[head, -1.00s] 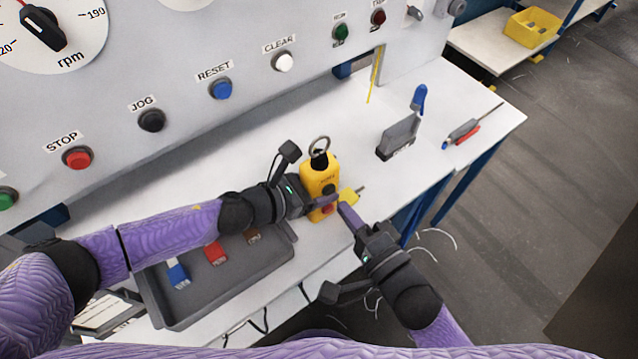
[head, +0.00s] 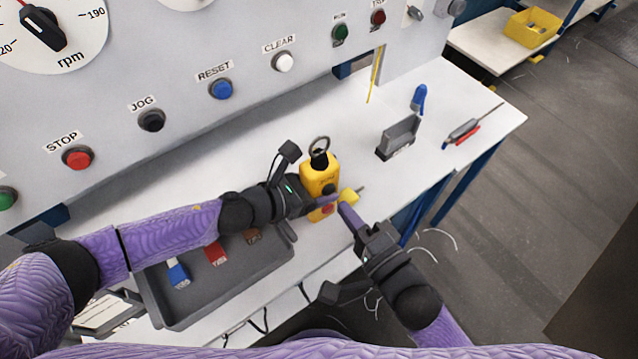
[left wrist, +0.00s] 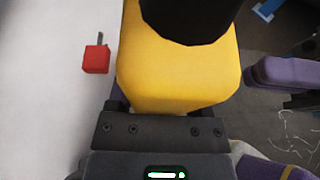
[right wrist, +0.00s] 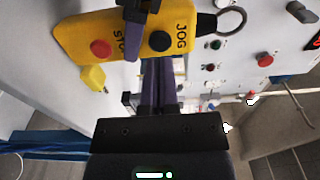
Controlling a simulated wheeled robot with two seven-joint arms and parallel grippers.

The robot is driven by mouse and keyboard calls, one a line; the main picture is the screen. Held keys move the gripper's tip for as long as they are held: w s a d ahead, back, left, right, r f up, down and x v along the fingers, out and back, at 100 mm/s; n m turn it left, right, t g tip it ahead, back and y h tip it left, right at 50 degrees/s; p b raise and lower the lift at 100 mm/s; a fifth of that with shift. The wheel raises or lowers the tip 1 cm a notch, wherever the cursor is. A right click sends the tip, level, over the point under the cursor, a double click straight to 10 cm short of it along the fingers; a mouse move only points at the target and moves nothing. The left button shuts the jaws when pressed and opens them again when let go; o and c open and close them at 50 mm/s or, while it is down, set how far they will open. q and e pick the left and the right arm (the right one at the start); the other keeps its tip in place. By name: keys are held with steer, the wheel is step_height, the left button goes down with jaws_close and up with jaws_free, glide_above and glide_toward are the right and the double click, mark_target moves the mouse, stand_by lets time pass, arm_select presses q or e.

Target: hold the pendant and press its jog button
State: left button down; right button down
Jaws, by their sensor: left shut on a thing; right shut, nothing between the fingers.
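The yellow pendant (head: 318,176) stands upright above the bench, a metal ring at its top. My left gripper (head: 326,200) is shut on it, one purple finger across its face between the two buttons. In the right wrist view the pendant (right wrist: 200,22) shows a black jog button (right wrist: 160,41) marked JOG and a red stop button (right wrist: 100,48). My right gripper (head: 342,207) is shut and empty, its fingertips close to the pendant's face by the jog button. Whether they touch is unclear. The left wrist view shows the pendant's yellow body (left wrist: 165,85) close up.
A yellow block with a pin (head: 349,196) is beside the pendant. A red block (left wrist: 96,60) lies on the bench. A grey tray (head: 190,305) holds small blocks. A grey holder (head: 398,138) and a screwdriver (head: 462,133) lie right. The panel (head: 200,130) stands behind.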

mark_target(331, 192)
steer(key=shift+x, duration=1.55)
steer(key=shift+v, duration=2.05)
stand_by(3.2)
steer(key=v, duration=0.5)
steer(key=shift+x, duration=3)
